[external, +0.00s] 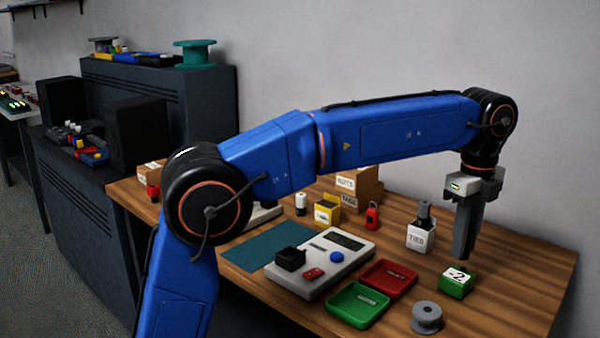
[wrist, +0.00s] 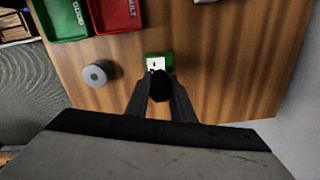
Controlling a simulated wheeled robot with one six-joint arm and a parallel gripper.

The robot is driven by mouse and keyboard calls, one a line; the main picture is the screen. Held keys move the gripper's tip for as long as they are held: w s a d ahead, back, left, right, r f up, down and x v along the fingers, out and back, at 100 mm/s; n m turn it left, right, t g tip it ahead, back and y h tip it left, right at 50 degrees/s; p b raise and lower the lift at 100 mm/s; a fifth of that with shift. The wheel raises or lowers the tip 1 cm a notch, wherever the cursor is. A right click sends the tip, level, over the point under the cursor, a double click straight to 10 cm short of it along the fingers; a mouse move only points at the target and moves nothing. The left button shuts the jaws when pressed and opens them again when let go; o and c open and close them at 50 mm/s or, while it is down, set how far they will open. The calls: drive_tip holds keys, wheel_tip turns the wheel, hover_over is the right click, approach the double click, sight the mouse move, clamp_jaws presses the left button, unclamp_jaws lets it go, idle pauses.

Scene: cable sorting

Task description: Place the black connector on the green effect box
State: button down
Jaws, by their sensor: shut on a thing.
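My gripper (external: 464,250) points down above the right part of the table, close to the green effect box (external: 456,284). The box is small and green with a white label on top. In the wrist view my gripper (wrist: 160,92) is shut on the dark, rounded black connector (wrist: 160,84) at the fingertips. The connector overlaps the near edge of the green effect box (wrist: 169,62) in that view. Whether it touches the box I cannot tell. In the external view I cannot make out the connector apart from the dark fingers.
A grey spool (external: 426,317) stands to the left of the box. A green tray (external: 357,306) and a red tray (external: 388,279) lie further left, beside a pale device (external: 322,262). A white box marked TIES (external: 420,238) stands behind. Bare wood surrounds the green box.

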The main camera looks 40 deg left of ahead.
drive_tip(key=shift+f, duration=2)
drive_tip(key=shift+f, duration=0.15)
drive_tip(key=c, duration=1.5)
unclamp_jaws()
drive_tip(key=shift+c, duration=0.2)
wheel_tip(320, 180, up, 11)
drive_tip(key=shift+r, duration=0.65)
